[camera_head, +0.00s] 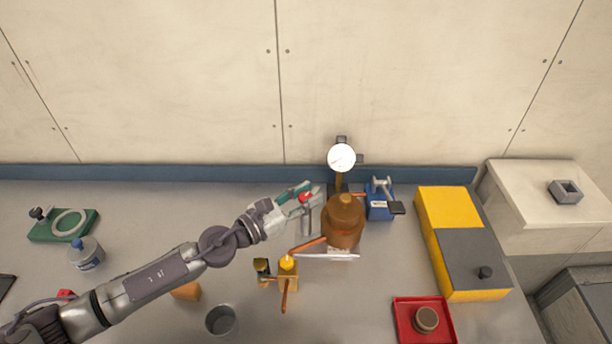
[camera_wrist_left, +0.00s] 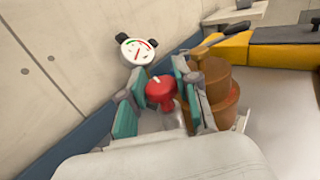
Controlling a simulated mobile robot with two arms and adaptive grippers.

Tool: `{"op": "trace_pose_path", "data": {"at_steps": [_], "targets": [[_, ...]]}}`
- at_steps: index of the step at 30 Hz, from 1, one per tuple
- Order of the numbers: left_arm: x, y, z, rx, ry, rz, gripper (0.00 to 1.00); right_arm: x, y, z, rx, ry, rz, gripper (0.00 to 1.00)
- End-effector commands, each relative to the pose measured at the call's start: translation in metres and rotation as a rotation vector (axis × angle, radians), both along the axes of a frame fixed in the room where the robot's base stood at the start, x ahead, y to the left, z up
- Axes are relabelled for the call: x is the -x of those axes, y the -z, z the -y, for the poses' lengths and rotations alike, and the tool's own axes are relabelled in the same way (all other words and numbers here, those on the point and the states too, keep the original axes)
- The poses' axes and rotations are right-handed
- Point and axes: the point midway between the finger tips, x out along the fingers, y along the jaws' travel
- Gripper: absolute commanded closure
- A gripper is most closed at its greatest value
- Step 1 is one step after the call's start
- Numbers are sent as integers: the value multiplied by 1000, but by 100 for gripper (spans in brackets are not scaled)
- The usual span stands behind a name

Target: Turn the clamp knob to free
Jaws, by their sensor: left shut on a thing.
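The red clamp knob (camera_wrist_left: 161,92) shows between the fingers of my left gripper (camera_wrist_left: 153,100) in the left wrist view. A pale mark lies across its top. In the head view, the knob (camera_head: 305,196) is a small red spot at the tip of my left gripper (camera_head: 300,198), just left of a brown stepped body (camera_head: 345,222). My left gripper, with green pads, is shut on the knob. The knob's lower part and mount are partly hidden. A white dial gauge (camera_head: 341,157) stands behind the brown body. My right gripper is not in view.
A blue device (camera_head: 379,203) stands right of the brown body. A yellow and grey box (camera_head: 465,245) and a red tray (camera_head: 401,325) are farther right. Brass parts (camera_head: 287,272) and a grey cup (camera_head: 221,320) stand in front. The bench far left holds a green fixture (camera_head: 45,230).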

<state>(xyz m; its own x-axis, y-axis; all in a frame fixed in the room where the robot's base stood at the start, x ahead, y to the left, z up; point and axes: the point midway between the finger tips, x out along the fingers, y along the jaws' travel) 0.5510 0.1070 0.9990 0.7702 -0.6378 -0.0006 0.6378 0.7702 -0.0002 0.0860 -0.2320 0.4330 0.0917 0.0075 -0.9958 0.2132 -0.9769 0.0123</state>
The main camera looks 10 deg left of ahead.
Motion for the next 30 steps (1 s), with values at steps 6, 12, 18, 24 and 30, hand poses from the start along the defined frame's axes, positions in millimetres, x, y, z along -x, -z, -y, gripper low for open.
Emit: {"op": "trace_pose_path", "data": {"at_steps": [6,12,18,24,30], "targets": [[2,-8,2,5,-187,-9,100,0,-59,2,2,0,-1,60],[1,-4,2,3,-335,-5,100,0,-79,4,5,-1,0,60],[0,-2,1,2,-440,-3,100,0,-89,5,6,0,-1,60],[0,-1,1,1,-497,0,100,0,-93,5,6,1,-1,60],[0,0,0,0,-515,0,100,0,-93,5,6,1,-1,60]]}}
